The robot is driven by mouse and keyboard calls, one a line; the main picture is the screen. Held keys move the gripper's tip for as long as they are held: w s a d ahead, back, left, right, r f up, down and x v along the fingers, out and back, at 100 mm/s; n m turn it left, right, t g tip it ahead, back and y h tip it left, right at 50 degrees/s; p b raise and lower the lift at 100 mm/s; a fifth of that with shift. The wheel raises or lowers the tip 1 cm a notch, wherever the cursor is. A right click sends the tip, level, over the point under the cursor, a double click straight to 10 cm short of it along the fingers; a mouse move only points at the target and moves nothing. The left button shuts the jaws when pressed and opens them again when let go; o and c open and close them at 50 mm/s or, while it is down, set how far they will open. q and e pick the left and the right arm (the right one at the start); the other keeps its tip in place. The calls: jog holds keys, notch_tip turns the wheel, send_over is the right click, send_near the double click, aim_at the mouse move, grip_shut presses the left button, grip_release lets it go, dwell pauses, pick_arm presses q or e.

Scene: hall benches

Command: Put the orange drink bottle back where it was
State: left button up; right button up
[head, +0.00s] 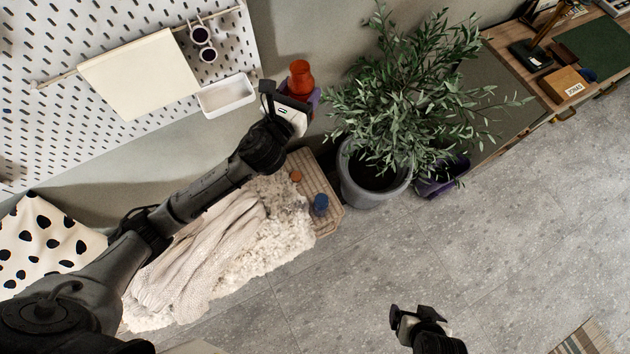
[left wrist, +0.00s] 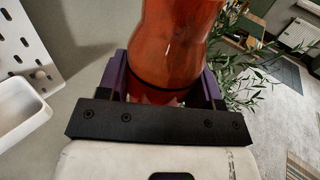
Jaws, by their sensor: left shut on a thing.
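The orange drink bottle (head: 301,78) is held upright or nearly so by my left gripper (head: 304,97), high above the far end of the bench. In the left wrist view the bottle (left wrist: 172,45) stands between the two purple fingers, which are shut on its lower part; its top is out of frame. The woven bench (head: 328,212) lies below, with a small blue object (head: 320,204) and a small orange-brown object (head: 296,176) on it. My right gripper (head: 408,318) is low in the head view, away from the bench; its jaws are unclear.
A potted plant (head: 372,190) stands right beside the bench end, its leaves close to my left gripper. A pegboard (head: 120,60) with a white tray (head: 226,95) is at the left. A knitted throw (head: 205,245) and fluffy cover fill the bench's near part.

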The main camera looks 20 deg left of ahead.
pick_arm(q)
jog(key=shift+w+d+f+m+g+h+b, duration=0.25)
jog(key=shift+w+f+h+b, duration=0.35)
jog(key=shift+f+b, duration=7.3)
jog(key=shift+w+d+f+m+h+b, duration=0.55)
jog(key=shift+f+b, duration=4.2)
jog(key=shift+f, duration=6.25)
jog(key=shift+w+f+m+g+h+b, duration=0.15)
jog(key=shift+w+f+m+h+b, duration=0.45)
jog(key=shift+f+b, duration=7.3)
notch_tip(320, 180, down, 3)
jog(key=p, duration=0.3)
jog(key=shift+w+n, duration=0.15)
jog(key=shift+n, duration=0.15)
jog(key=shift+w+f, duration=0.1)
jog(key=shift+f, duration=0.15)
jog(key=o, duration=1.1)
